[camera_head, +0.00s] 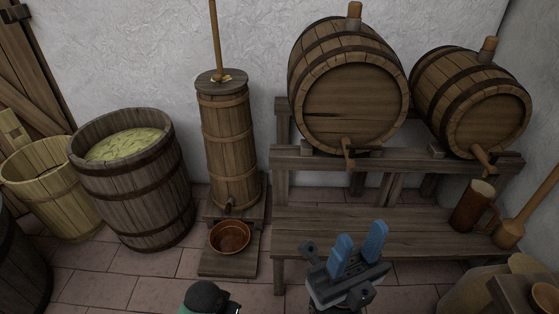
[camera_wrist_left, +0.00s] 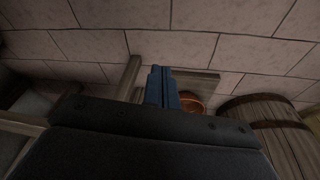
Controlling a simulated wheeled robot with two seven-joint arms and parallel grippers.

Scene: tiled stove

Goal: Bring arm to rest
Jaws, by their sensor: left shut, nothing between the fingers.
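My right gripper (camera_head: 358,250) is at the bottom centre-right of the head view. Its two blue fingers stand apart with nothing between them, in front of the wooden bench. My left gripper (camera_wrist_left: 160,85) shows in the left wrist view, its blue fingers together and empty, above the floor. In the head view only a dark, rounded part of what looks like my left arm shows at the bottom edge; the left fingers are not visible there.
A brown bowl (camera_head: 230,237) sits on a low board before a wooden churn (camera_head: 228,140). An open tub (camera_head: 133,195) stands left. Two barrels (camera_head: 350,92) (camera_head: 475,105) lie on the bench rack (camera_head: 375,158); a mug (camera_head: 472,207) stands on the bench. Tiled floor (camera_head: 140,287) is free in front.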

